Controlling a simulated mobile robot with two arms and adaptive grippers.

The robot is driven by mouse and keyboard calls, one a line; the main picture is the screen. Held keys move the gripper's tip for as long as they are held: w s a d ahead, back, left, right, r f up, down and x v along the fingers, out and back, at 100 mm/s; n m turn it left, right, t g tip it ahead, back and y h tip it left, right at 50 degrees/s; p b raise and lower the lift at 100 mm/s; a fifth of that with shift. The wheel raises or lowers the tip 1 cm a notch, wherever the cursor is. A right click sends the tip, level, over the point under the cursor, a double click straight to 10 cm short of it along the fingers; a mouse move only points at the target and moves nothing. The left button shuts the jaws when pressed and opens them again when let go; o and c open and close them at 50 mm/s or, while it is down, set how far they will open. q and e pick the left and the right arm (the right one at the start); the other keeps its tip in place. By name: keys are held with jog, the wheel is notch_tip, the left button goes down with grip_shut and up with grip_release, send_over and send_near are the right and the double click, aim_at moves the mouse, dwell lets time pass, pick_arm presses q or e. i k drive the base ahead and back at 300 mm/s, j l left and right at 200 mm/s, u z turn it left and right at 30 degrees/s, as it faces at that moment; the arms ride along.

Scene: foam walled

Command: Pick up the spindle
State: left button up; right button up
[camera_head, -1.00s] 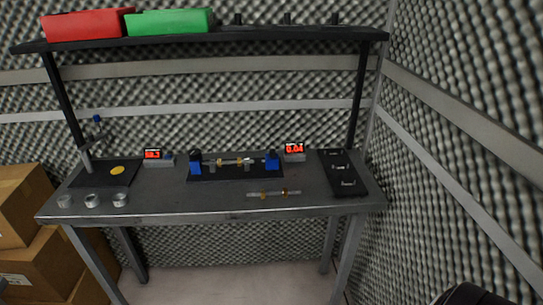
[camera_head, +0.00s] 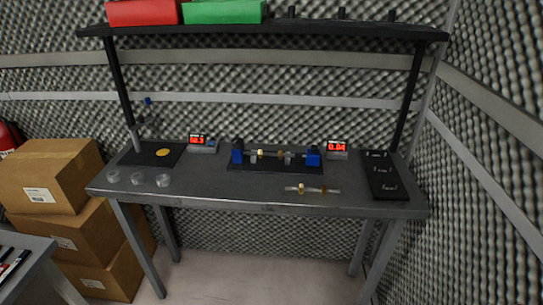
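A thin metal spindle with brass-coloured parts (camera_head: 312,190) lies flat near the front edge of the grey workbench (camera_head: 240,198), right of the middle. A similar shaft (camera_head: 271,154) sits in a fixture with blue end blocks (camera_head: 237,156) and a black base, further back on the bench. Which of the two is the task's spindle I cannot tell for sure. Neither of my grippers shows in the head view.
Small round metal cups (camera_head: 137,179) stand at the bench's left front. A black tray (camera_head: 384,176) lies at the right end. Cardboard boxes (camera_head: 52,175) are stacked left of the bench. Another grey table (camera_head: 28,262) shows at the lower left. The floor in front is clear.

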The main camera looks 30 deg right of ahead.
aim_at(260, 154)
jog(key=i+z, duration=0.15)
jog(key=z, duration=0.25)
jog(key=i+j+z, duration=0.1)
jog(key=z, duration=0.3)
jog(key=i+j+z, duration=0.1)
jog(key=z, duration=0.3)
jog(key=j, duration=0.1)
